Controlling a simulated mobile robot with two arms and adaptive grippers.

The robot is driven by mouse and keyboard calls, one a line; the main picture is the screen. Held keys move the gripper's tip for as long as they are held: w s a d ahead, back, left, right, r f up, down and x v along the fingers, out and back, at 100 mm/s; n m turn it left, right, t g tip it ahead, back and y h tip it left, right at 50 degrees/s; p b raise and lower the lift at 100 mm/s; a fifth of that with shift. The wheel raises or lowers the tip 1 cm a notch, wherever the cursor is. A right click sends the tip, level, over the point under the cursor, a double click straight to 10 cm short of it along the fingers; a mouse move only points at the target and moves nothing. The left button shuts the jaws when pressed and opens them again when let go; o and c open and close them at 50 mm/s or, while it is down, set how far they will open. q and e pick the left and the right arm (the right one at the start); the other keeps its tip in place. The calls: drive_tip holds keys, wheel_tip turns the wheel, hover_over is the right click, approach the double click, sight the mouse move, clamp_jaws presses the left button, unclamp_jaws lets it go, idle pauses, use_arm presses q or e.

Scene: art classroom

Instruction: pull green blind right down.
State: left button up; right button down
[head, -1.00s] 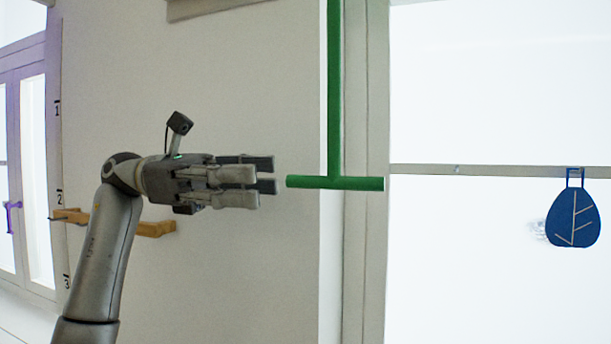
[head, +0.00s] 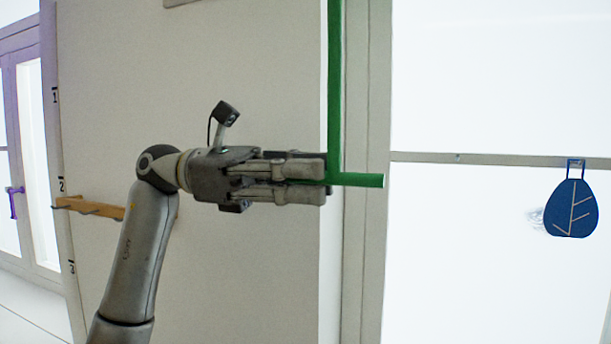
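A green T-shaped pull hangs down in the upper middle of the head view. It has a vertical green rod (head: 334,80) and a horizontal green bar (head: 362,180) at its lower end. My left gripper (head: 326,180) reaches in from the left, with its fingertips at the bar's left half and the foot of the rod. The fingers overlap the bar and hide most of its left part. A thin strip of green shows between them. I cannot tell whether they grip the bar or only surround it. My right gripper is out of view. The blind's cloth cannot be made out.
A blue leaf-shaped piece (head: 572,208) hangs from the pale window rail (head: 480,158) on the right. A wooden hook rail (head: 100,208) is on the wall behind my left arm.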

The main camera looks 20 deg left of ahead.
use_arm(q)
clamp_jaws()
